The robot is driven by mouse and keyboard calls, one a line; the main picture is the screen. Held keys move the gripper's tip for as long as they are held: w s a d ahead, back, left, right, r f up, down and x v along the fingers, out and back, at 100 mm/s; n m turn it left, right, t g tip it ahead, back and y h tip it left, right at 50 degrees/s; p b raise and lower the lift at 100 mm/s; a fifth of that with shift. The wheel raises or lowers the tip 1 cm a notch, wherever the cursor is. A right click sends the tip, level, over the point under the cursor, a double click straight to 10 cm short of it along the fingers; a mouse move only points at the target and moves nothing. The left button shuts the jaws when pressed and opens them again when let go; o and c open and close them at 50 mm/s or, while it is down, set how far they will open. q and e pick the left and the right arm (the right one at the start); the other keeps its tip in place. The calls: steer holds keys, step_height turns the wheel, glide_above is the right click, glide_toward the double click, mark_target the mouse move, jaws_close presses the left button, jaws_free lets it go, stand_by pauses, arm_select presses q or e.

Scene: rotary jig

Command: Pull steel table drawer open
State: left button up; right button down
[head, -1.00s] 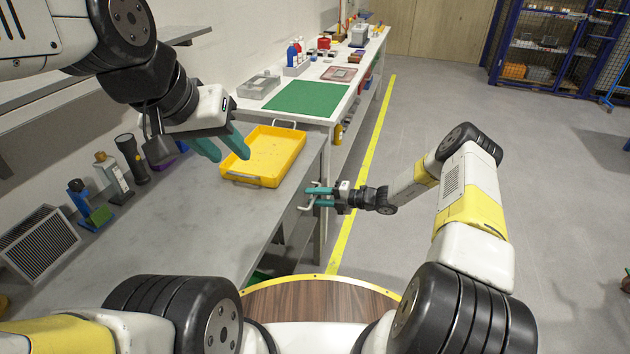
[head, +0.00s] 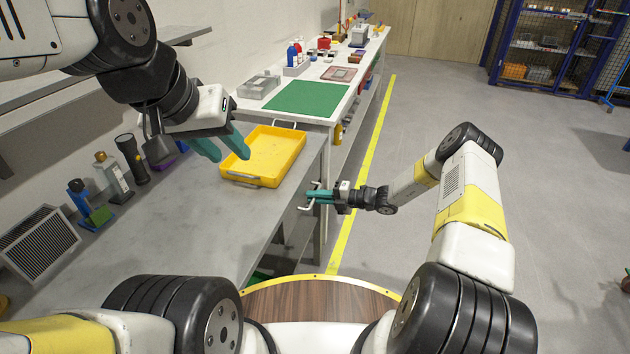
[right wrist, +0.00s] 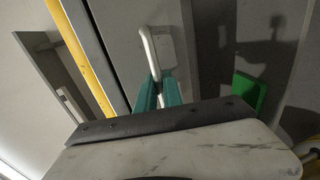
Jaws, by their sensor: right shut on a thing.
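The steel table (head: 180,235) runs along the left side of the head view. Its drawer handle (head: 309,199) is a pale bar at the table's right side. My right gripper (head: 318,196) is at this handle with its green fingers close together. In the right wrist view the handle (right wrist: 149,50) is a bent bar running in between the green fingers (right wrist: 158,92), which are shut on it. The drawer front is mostly hidden in the head view. My left gripper (head: 222,148) hangs above the table, its two green fingers apart and empty.
A yellow tray (head: 265,155) lies on the steel table near its far end. A flashlight (head: 131,157), a bottle (head: 112,178) and a grey vented box (head: 38,243) stand towards the wall. A white bench with a green mat (head: 308,98) lies beyond. The floor at right is clear.

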steer(key=shift+d, duration=0.1)
stand_by(0.7)
steer(key=f+v, duration=0.3)
steer(key=v, duration=1.3)
steer(key=d+f+v, duration=0.1)
steer(key=f+v, duration=0.2)
steer(key=v, duration=1.3)
steer(key=shift+s+d+f, duration=0.2)
steer(key=shift+s+f, duration=0.15)
steer(key=shift+f, duration=0.1)
steer(key=c, duration=1.5)
jaws_free()
steer(key=v, duration=0.7)
steer(key=shift+d, duration=0.4)
steer(key=shift+r, duration=0.2)
